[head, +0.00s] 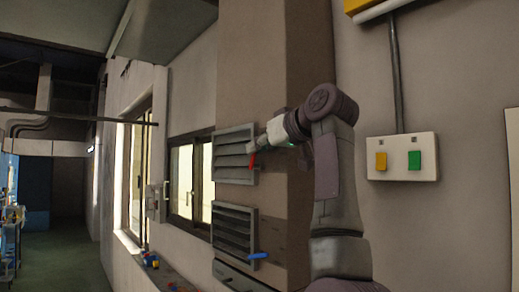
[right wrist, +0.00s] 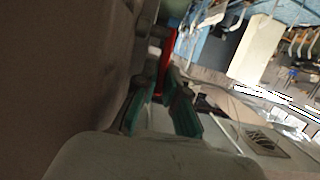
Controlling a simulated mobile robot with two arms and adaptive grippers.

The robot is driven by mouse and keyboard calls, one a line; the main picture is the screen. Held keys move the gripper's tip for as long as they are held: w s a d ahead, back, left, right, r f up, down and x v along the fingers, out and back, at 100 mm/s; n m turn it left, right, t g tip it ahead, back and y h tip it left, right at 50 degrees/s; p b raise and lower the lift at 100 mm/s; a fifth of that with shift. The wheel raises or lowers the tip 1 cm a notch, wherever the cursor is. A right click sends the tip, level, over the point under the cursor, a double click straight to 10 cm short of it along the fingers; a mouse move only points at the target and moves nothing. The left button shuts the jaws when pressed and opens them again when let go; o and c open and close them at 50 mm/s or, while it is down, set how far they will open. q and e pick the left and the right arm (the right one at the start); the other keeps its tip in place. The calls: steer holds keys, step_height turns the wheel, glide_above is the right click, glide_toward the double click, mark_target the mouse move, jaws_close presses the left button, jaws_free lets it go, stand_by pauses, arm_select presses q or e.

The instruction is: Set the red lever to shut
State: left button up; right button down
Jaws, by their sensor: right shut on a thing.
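The red lever (head: 252,160) is on the upper louvred vent (head: 233,150) on the wall, in the middle of the head view. It points downward there, slightly tilted. My right gripper (head: 257,147) is at the lever and shut on it. In the right wrist view the red lever (right wrist: 167,62) shows between the green-padded fingers of my right gripper (right wrist: 164,92). The fingers hide part of the lever in both views. My left gripper is not in view.
A lower vent (head: 232,235) with a blue lever (head: 257,256) is below. A white box (head: 402,173) with a yellow and a green switch is on the wall at right. Windows (head: 190,180) are left of the vents. A ledge (head: 180,281) holds small coloured items. The floor (head: 60,255) at left is clear.

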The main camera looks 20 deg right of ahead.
steer(key=shift+r, duration=0.15)
steer(key=c, duration=1.5)
jaws_free()
steer(key=v, duration=1.2)
steer(key=shift+d, duration=0.1)
